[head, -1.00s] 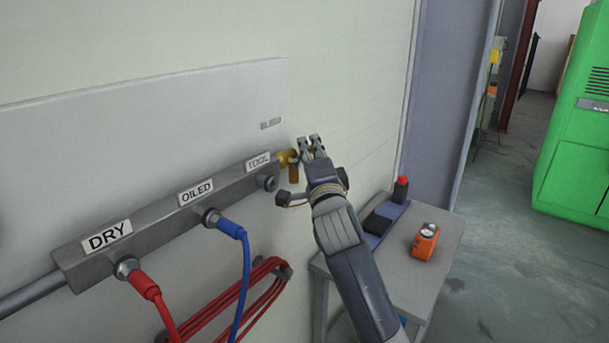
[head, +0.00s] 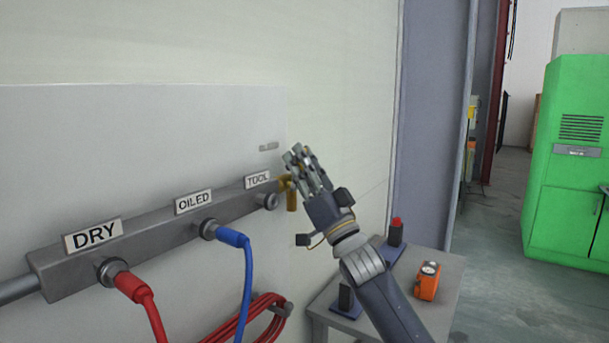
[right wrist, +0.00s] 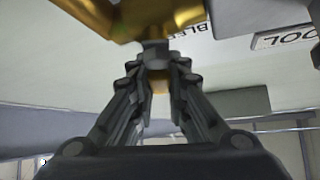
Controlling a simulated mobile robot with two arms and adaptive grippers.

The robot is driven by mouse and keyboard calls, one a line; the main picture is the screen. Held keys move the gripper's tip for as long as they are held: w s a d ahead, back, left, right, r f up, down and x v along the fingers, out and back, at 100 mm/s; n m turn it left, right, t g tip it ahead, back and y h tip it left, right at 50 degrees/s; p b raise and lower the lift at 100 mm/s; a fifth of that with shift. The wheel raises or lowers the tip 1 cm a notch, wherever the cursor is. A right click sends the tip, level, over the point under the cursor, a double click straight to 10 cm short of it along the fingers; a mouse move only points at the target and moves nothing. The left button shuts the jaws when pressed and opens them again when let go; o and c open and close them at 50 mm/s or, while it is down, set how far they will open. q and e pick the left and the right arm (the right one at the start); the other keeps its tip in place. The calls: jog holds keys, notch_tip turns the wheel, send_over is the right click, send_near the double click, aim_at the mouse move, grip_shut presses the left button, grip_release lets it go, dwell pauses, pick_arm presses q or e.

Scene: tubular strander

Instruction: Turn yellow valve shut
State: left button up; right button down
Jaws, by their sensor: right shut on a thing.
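The yellow valve (head: 291,200) is a small brass-coloured fitting at the right end of the grey manifold bar (head: 165,232), just past the TOOL label (head: 258,180). My right gripper (head: 297,160) reaches it from the right, its fingers tilted up and left and covering part of the valve. In the right wrist view the valve's golden body (right wrist: 180,18) fills the top edge. There the fingers (right wrist: 156,62) are closed in on a small part just below that body, which is mostly hidden between the tips. My left gripper is not in view.
A red hose (head: 134,287) and a blue hose (head: 233,239) hang from the DRY and OILED ports. A coiled red hose (head: 250,318) hangs below. A grey table (head: 440,310) with an orange device (head: 428,281) stands below right. A green cabinet (head: 570,150) stands farther right.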

jog(key=n+g+y, duration=0.1)
jog(key=n+y, duration=0.2)
jog(key=s+n+g+y+b, duration=0.1)
jog(key=n, duration=0.1)
jog(key=shift+a+r+g, duration=0.15)
jog(key=shift+r+g, duration=0.15)
jog(key=shift+r, duration=0.1)
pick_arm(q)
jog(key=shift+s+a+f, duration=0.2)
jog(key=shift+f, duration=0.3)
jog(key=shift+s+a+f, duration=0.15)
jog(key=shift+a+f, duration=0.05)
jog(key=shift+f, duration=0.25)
pick_arm(e)
jog(key=shift+s+a+r+n+g+y, duration=0.15)
jog(key=shift+n+g+y, duration=0.6)
jog(key=shift+n, duration=0.4)
jog(key=shift+s+a+f+n+g+y, duration=0.1)
jog(key=shift+n+g+y, duration=0.6)
jog(key=shift+n, duration=0.45)
jog(key=shift+r+g, duration=0.1)
jog(key=shift+g, duration=0.15)
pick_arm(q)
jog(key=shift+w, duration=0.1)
pick_arm(e)
jog(key=c, duration=1.6)
grip_release()
jog(key=shift+a, duration=0.1)
jog(key=shift+o, duration=0.3)
jog(key=shift+a, duration=0.1)
